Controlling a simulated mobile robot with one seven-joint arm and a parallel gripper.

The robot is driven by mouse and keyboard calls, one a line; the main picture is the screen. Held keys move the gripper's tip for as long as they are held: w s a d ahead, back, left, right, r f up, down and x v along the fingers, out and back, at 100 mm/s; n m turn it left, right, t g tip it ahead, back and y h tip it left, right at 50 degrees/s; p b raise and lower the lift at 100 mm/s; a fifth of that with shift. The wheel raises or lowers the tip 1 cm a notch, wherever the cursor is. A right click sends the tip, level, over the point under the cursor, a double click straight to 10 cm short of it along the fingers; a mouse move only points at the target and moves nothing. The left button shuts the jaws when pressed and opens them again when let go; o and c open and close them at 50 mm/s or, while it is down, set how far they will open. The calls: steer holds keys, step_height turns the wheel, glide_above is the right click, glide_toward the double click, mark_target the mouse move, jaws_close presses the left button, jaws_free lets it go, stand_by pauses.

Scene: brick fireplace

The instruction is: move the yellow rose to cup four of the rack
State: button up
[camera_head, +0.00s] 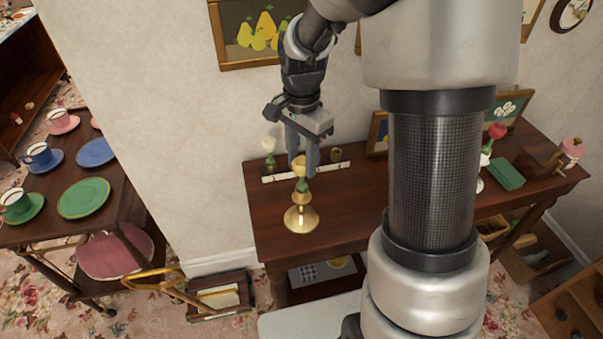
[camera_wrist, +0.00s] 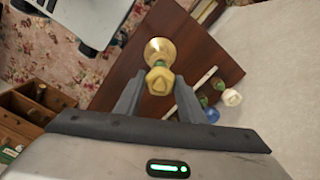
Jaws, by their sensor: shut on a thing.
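The yellow rose (camera_head: 299,163) is between the fingers of my gripper (camera_head: 302,168), which is shut on it. It also shows between the fingers in the wrist view (camera_wrist: 158,82). Its green stem is upright over a brass candlestick (camera_head: 301,217) on the wooden side table; I cannot tell whether the stem is still inside the candlestick. The rack, with a white front strip (camera_head: 327,169), stands behind on the same table, partly hidden by my gripper. A white rose (camera_head: 269,144) stands at its left end. A dark cup (camera_head: 336,155) shows at its right. Cup numbers are not readable.
The side table (camera_head: 262,215) has free room around the candlestick. A red rose (camera_head: 497,131), a green box (camera_head: 506,174) and a pink-topped grinder (camera_head: 571,149) are at its right. A tea cart with plates (camera_head: 83,198) stands left. The wall is close behind.

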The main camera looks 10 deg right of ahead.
steer(key=shift+r+p, duration=1.25)
steer(key=shift+r, duration=0.35)
steer(key=shift+r+p, duration=0.6)
steer(key=shift+r, duration=0.15)
steer(key=shift+f, duration=0.1)
stand_by(0.8)
